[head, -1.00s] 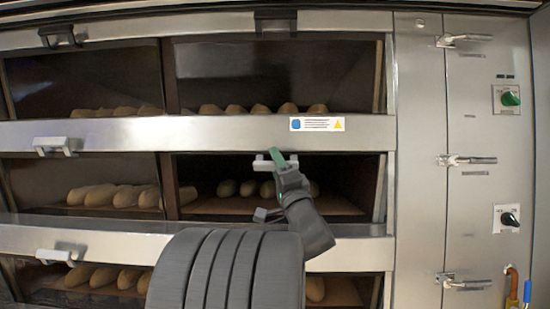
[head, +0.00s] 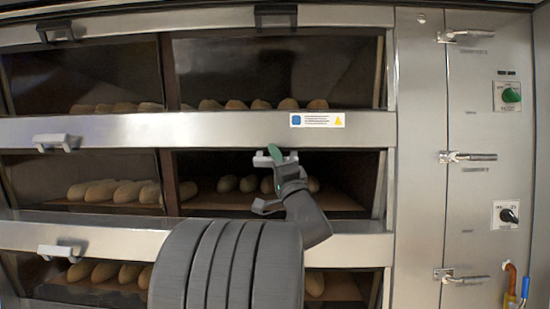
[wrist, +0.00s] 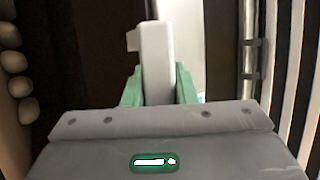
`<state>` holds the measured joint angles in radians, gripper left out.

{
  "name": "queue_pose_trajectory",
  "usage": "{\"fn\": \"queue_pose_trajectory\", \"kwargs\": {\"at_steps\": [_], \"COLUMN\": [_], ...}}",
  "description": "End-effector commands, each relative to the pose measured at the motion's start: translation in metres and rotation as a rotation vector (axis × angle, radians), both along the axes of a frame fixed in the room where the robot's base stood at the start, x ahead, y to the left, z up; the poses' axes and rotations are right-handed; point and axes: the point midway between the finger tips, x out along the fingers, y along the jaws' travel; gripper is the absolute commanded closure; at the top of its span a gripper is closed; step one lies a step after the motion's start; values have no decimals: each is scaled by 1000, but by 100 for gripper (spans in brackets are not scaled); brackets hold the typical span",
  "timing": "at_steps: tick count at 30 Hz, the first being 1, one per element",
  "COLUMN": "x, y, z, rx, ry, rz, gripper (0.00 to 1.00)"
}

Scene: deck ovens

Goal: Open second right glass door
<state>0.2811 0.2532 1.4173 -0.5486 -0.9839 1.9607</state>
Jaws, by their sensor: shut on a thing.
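The second right glass door (head: 330,170) is in the middle row of the oven, right column, in the head view. Its pale handle (head: 262,160) shows just below the steel bar, against the dark opening. My gripper (head: 277,157) has its green fingers closed on this handle. In the wrist view the pale handle (wrist: 157,60) stands between the two green fingers (wrist: 158,88). The glass is dark and see-through, so I cannot tell how far the door is tilted. My arm hides part of the opening's lower edge.
Loaves (head: 228,184) lie on the deck behind the door. The second left door's handle (head: 55,142) and a lower left handle (head: 60,251) are to the left. A steel panel with latches (head: 468,157) and knobs (head: 509,215) stands right. A steel bar (head: 230,130) runs above.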

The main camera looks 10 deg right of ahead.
Motion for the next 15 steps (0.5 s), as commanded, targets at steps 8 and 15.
{"fn": "queue_pose_trajectory", "kwargs": {"at_steps": [8, 15], "x": [-2, -2], "y": [0, 1], "z": [8, 5], "rx": [20, 22], "ry": [99, 112], "rz": [0, -1], "gripper": [100, 100]}}
